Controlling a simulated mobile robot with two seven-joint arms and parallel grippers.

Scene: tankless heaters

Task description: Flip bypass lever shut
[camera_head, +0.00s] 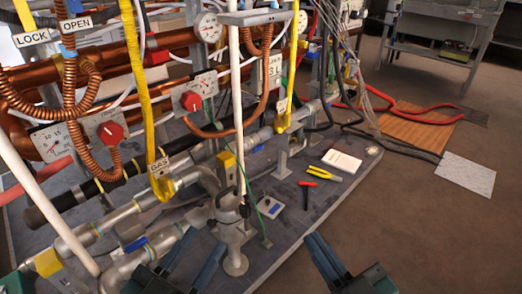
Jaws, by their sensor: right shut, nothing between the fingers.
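Several coloured handles sit on the pipework, and I cannot tell which is the bypass lever. A yellow handle (226,160) is on a valve near the middle, a blue handle (135,243) is on the lower pipe, and another yellow handle (48,262) is at the lower left. My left gripper (198,250) is at the bottom, its two blue-grey fingers apart, in front of the lower pipes. My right gripper (318,240) is at the bottom right of the middle, shut and empty, over the floor beside the platform's edge. Neither visibly touches a handle.
Red knobs (110,132) and round gauges (209,27) line the pipes. A white upright pole (237,90) stands before them. Red and yellow tools (318,173) and a white pad (342,160) lie on the dark platform (300,215).

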